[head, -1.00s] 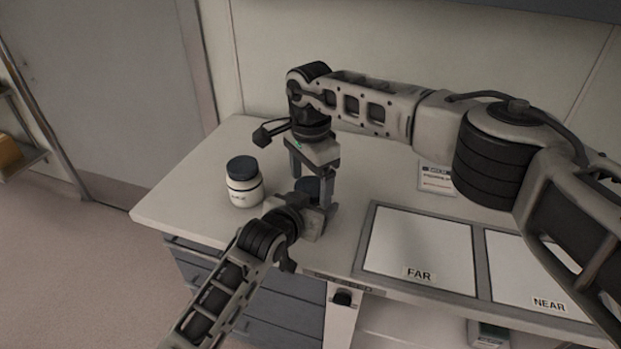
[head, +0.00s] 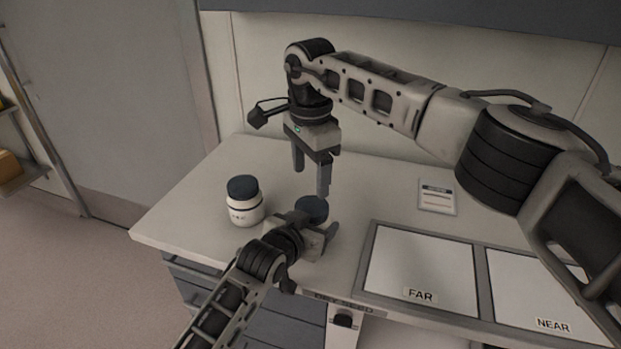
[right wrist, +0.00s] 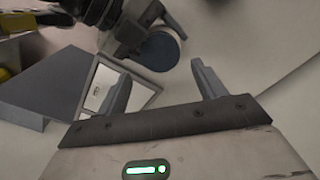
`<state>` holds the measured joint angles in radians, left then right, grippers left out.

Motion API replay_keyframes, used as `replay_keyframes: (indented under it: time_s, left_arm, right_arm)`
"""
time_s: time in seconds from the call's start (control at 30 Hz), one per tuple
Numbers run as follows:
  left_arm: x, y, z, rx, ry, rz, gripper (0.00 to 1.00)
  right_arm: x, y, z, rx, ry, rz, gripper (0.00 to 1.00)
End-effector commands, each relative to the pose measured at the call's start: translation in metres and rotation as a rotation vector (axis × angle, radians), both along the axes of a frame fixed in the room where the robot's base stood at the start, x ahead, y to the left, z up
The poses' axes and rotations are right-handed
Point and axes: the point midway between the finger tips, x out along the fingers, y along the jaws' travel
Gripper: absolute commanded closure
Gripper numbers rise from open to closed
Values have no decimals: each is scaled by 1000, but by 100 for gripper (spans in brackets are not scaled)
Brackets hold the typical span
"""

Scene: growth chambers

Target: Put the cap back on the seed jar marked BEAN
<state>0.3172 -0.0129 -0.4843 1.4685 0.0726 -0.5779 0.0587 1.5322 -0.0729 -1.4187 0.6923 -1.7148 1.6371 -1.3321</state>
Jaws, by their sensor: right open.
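My right gripper (head: 311,182) is open and empty, pointing down just above a dark round cap (head: 312,208). The cap also shows beyond its open fingers in the right wrist view (right wrist: 160,50). My left gripper (head: 318,234) is low over the bench, its fingers around the jar beneath that cap. The jar's body and label are hidden by the gripper. The cap looks level on top; how well it is seated I cannot tell. A second white jar (head: 244,211) with a dark cap stands upright to the left; its label is too small to read.
The pale bench (head: 190,212) is clear around the jars, with its front edge close to my left arm. A framed tray with FAR (head: 415,260) and NEAR (head: 535,285) panels lies at right. A small labelled card (head: 437,199) lies behind it.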

Motion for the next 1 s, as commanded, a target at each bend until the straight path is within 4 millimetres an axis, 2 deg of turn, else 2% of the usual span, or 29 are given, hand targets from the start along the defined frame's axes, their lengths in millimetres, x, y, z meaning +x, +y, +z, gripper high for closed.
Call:
replay_keyframes:
  time_s: [0.2,0.53,0.67,1.0]
  left_arm:
    - [0,0,-2,3,3,1,94]
    - [0,0,-2,3,3,0,94]
    - [0,0,-2,3,3,0,94]
    - [0,0,-2,3,3,0,94]
  right_arm:
    - [1,-2,10,0,1,-48,31]
    - [1,-3,6,0,2,-48,31]
    - [0,-3,-8,-2,5,-48,31]
    - [0,-2,-58,0,5,-49,31]
